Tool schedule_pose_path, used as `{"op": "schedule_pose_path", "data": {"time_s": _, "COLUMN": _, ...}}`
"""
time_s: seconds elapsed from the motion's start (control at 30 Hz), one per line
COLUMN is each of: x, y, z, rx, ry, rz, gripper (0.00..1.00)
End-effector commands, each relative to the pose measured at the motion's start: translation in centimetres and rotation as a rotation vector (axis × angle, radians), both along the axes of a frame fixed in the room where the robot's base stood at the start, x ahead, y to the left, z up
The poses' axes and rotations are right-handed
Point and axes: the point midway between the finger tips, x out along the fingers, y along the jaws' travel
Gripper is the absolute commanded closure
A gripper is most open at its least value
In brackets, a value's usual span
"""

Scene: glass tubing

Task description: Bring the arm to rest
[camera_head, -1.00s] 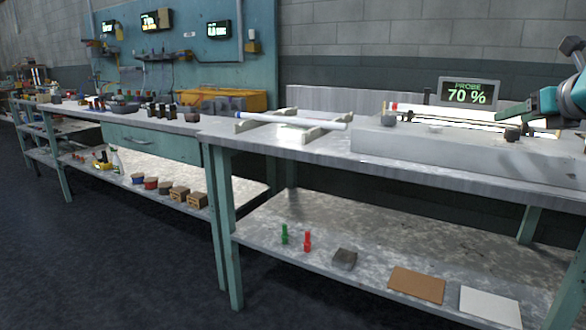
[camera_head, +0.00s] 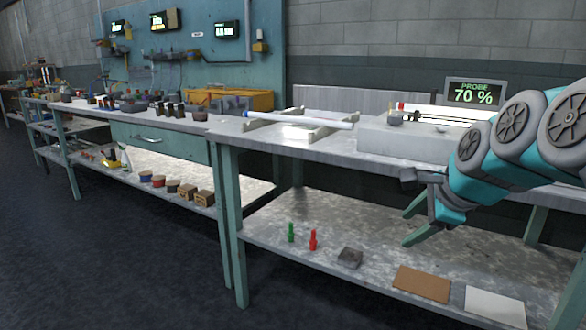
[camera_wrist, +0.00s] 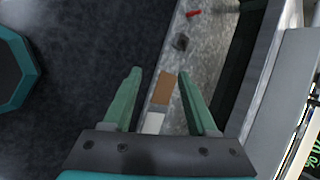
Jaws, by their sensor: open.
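My arm (camera_head: 520,150) reaches in from the right of the head view, folded in front of the right bench. My gripper (camera_head: 408,222) hangs at its end, in front of the bench's edge and above the lower shelf. Its two green fingers are apart, with nothing between them. In the wrist view my gripper (camera_wrist: 165,95) also shows open and empty, with the floor and the lower shelf beyond it.
The right bench (camera_head: 350,147) carries a glass tube (camera_head: 290,119) on supports and a display (camera_head: 474,92) reading PROBE 70 %. Its lower shelf (camera_head: 290,265) holds a brown sheet (camera_head: 422,283), a white sheet (camera_head: 494,303) and small items. The floor (camera_head: 120,260) at left is clear.

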Motion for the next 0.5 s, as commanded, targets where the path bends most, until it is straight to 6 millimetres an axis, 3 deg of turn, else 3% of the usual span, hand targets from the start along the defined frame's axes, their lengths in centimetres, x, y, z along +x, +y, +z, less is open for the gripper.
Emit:
{"op": "schedule_pose_path", "data": {"time_s": 0.03, "x": -1.9, "y": 1.8, "z": -2.2, "rx": -0.079, "ry": 0.042, "rz": 0.125, "gripper": 0.42}}
{"op": "schedule_pose_path", "data": {"time_s": 0.2, "x": -8.7, "y": 5.7, "z": -9.2, "rx": -0.316, "ry": 0.171, "rz": 0.574, "gripper": 0.42}}
{"op": "schedule_pose_path", "data": {"time_s": 0.33, "x": -14.7, "y": 7.1, "z": -14.0, "rx": -0.447, "ry": 0.261, "rz": 0.924, "gripper": 0.42}}
{"op": "schedule_pose_path", "data": {"time_s": 0.5, "x": -22.4, "y": 7.4, "z": -18.8, "rx": -0.535, "ry": 0.355, "rz": 1.353, "gripper": 0.42}}
